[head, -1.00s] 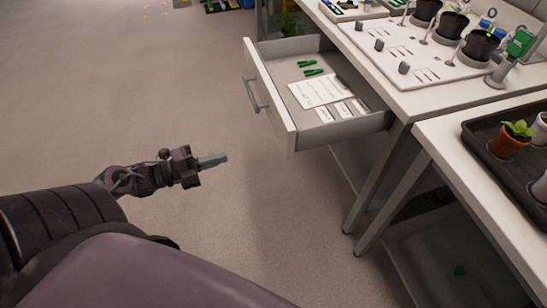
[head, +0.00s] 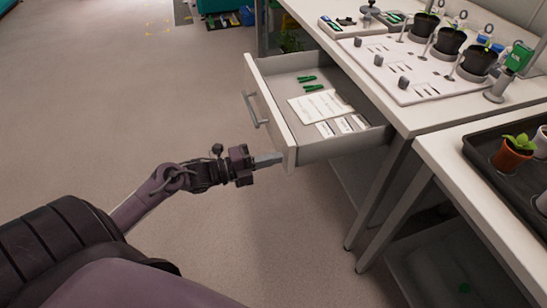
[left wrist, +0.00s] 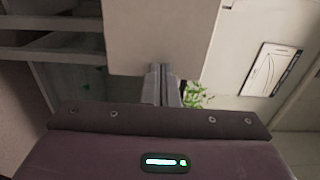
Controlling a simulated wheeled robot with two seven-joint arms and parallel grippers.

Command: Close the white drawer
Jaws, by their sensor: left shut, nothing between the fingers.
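The white drawer (head: 268,107) is pulled out from under the workbench in the head view. Its front faces left and carries a grey bar handle (head: 254,110). Inside lie green clips, a paper sheet and several small labels. My left gripper (head: 281,159) is shut and empty, with its fingertips at the near lower end of the drawer front. In the left wrist view the fingers (left wrist: 162,84) reach to a pale panel of the drawer (left wrist: 160,38). I cannot tell whether they touch it. My right gripper is not in view.
The workbench (head: 420,118) holds a white board with black pots and clamps. A second bench (head: 440,150) on the right carries a black tray (head: 480,165) with potted plants. Bench legs (head: 375,200) stand below the drawer. The floor on the left is clear.

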